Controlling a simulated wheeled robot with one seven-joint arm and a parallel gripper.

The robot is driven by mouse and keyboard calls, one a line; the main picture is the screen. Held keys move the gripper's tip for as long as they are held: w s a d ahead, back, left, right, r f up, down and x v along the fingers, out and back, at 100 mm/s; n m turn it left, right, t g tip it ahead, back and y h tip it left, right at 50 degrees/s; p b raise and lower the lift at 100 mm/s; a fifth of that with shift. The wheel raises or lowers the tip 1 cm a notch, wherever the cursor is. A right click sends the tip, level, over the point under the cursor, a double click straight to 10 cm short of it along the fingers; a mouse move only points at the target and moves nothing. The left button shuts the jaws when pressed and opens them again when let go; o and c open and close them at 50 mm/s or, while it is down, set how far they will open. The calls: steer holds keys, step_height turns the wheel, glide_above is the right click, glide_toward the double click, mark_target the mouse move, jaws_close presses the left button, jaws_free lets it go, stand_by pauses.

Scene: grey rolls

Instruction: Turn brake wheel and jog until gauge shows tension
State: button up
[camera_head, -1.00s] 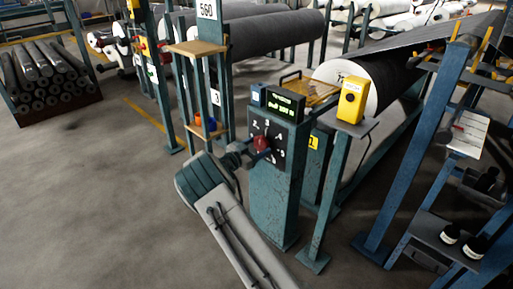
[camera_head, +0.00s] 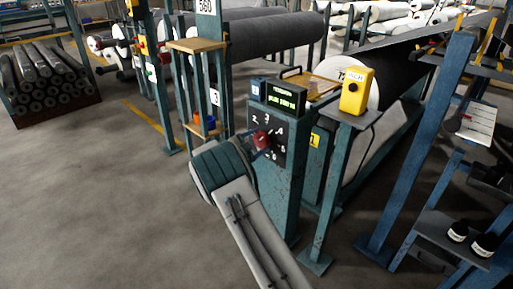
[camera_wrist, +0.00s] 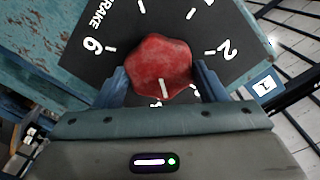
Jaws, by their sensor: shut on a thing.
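The brake wheel is a red knob (camera_head: 262,141) on a dark numbered dial (camera_head: 277,157) on a blue-green post. It shows large in the wrist view (camera_wrist: 160,62), its white mark pointing towards my wrist. My gripper (camera_wrist: 162,86) has one blue finger on each side of the knob and is shut on it. My wrist hides part of the dial's lower numbers. The gauge (camera_head: 286,96) is a dark display with green text above the dial, too small to read. The yellow jog box (camera_head: 356,91) with a dark button stands right of it.
A grey roll (camera_head: 395,82) lies behind the jog box. A wooden shelf stand (camera_head: 198,46) is left of the dial post.

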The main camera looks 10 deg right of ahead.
steer(key=shift+f+m+b, duration=0.1)
steer(key=shift+m+b, duration=0.5)
steer(key=shift+m, duration=0.4)
steer(key=o, duration=1)
steer(key=shift+s+a, duration=0.1)
steer(key=shift+s, duration=0.05)
steer(key=p+v, duration=0.3)
steer(key=v, duration=1)
steer(key=shift+s+a, duration=0.2)
steer(key=shift+a, duration=0.1)
steer(key=shift+r+p, duration=0.2)
steer(key=shift+p, duration=0.1)
